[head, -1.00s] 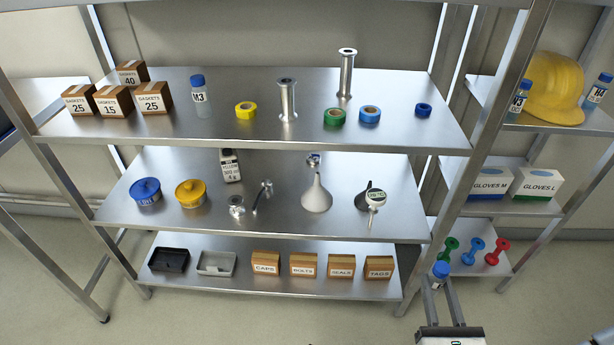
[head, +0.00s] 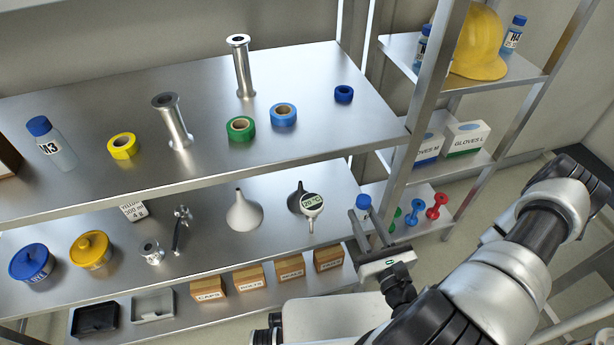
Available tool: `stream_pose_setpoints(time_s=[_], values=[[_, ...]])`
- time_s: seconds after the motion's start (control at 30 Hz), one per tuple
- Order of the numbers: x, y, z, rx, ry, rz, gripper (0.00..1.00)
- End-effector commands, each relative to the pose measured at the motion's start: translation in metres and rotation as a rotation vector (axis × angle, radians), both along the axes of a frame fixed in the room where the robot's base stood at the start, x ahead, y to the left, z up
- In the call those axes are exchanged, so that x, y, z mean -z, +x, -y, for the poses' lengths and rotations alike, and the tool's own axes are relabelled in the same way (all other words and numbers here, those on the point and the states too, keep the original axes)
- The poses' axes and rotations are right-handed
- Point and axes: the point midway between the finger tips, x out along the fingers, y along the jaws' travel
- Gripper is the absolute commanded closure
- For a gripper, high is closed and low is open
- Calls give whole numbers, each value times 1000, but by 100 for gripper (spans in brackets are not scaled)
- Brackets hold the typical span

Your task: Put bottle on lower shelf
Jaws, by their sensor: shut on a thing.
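My gripper (head: 366,222) is shut on a small bottle with a blue cap (head: 363,201). The cap shows between the fingertips; most of the bottle's body is hidden. The gripper is at the right end of the large steel rack, in front of the gap to the side rack. The large rack has a top shelf (head: 300,95), a middle shelf (head: 275,235) and a bottom shelf (head: 185,328).
The bottom shelf holds two trays (head: 153,306) and several small boxes (head: 247,279). A rack post (head: 420,110) stands just behind my gripper. The side rack carries a yellow helmet (head: 478,45), bottles, glove boxes (head: 467,137) and coloured dumbbell-shaped pieces (head: 436,206).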

Motion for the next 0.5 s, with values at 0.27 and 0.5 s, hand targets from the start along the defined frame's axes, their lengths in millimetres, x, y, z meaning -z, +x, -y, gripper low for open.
stream_pose_setpoints(time_s=[0.27, 0.5], values=[[0, 67, -15, -6, -3, 8, 92], [-1, 131, -28, -5, -1, 8, 92]])
